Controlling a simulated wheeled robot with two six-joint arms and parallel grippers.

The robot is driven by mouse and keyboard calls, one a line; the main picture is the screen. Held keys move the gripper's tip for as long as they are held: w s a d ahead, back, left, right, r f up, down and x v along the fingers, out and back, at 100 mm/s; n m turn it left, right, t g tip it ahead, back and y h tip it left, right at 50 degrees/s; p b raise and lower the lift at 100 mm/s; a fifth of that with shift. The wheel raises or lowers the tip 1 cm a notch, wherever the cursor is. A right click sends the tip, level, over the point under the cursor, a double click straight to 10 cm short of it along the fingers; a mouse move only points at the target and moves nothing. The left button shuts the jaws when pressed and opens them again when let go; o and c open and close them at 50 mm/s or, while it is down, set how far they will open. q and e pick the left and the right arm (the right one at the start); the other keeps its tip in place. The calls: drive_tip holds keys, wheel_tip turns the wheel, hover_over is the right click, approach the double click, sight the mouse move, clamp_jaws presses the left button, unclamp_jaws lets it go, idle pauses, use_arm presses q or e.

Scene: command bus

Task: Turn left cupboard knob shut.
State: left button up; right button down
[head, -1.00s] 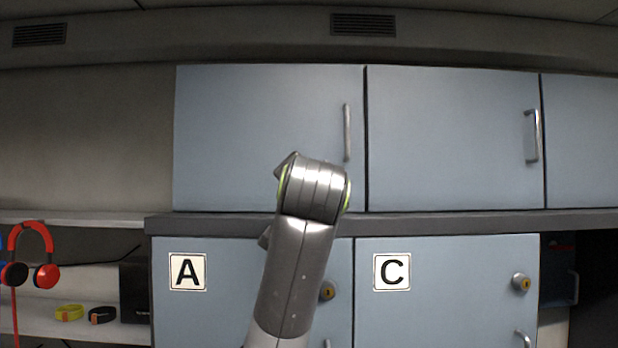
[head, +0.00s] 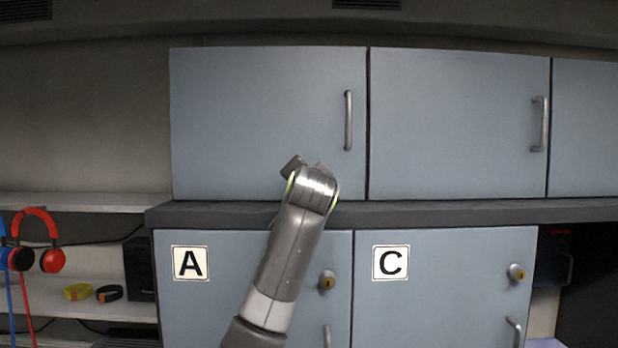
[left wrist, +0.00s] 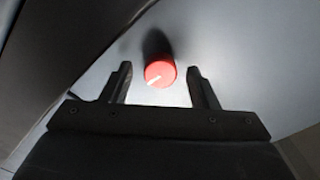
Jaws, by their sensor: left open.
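A red round knob (left wrist: 160,73) with a white pointer line sits on a pale blue-grey panel in the left wrist view. The line points toward the lower left. My left gripper (left wrist: 160,68) is open, with one dark finger on each side of the knob. There are gaps at both sides, and I cannot tell how deep the fingers reach. In the head view one grey arm of mine rises in front of the cupboard door marked A (head: 200,310); no fingers and no red knob show there. My right gripper is in neither view.
Door C (head: 430,310) is to the right of door A, each with a round lock and handle. Upper blue doors (head: 270,120) stand above a dark ledge (head: 420,212). Shelves at left hold headphones (head: 52,260) and wristbands (head: 78,291).

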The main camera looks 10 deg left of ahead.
use_arm(q)
drive_tip(key=c, duration=1)
